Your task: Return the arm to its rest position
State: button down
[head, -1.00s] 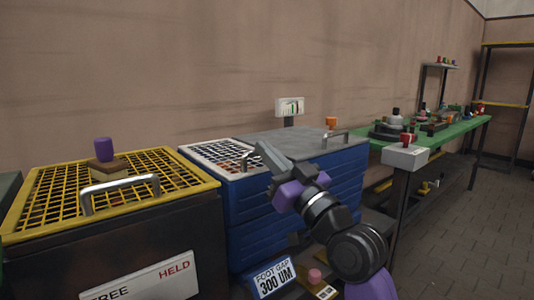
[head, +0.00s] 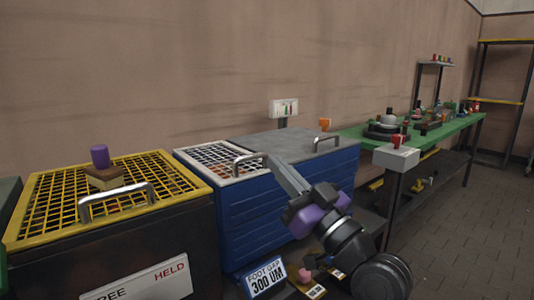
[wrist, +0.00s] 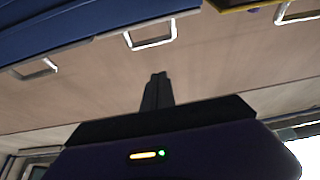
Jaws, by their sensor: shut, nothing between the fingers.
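My gripper (head: 285,178) is in front of the blue cabinet in the head view, pointing up and to the left. Its fingers are together with nothing between them. In the wrist view the shut fingers (wrist: 155,92) stand against the tan wall, and the picture is turned over. My arm's dark and purple links run down to the lower right in the head view.
A yellow-grid bin (head: 60,205) with a purple-knobbed block (head: 103,170) on top stands at left. The blue cabinet (head: 262,212) is beside it. A green bench (head: 450,130) with parts runs back at right. A grey post box (head: 396,157) stands near. The floor at right is clear.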

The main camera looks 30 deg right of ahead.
jog(key=s+d+f+m+t+h, duration=0.2)
jog(key=s+d+f+m+h, duration=0.1)
jog(key=s+d+m+h, duration=0.25)
jog(key=s+a+f+m+g+h, duration=0.2)
jog(key=s+f+m+g+h, duration=0.15)
jog(key=s+f, duration=0.75)
jog(key=s+a+f+n+g+y, duration=0.25)
jog(key=s+a+f, duration=0.25)
jog(key=s+f, duration=0.65)
jog(key=s+a+f+n+g+y, duration=0.2)
jog(key=s+a+f+n+g, duration=0.2)
jog(key=s+f, duration=0.7)
notch_tip(320, 180, up, 31)
jog(key=s+p, duration=0.2)
jog(key=p, duration=2.6)
jog(key=shift+r, duration=0.2)
jog(key=c, duration=2.2)
grip_release()
jog(key=shift+s+d, duration=0.1)
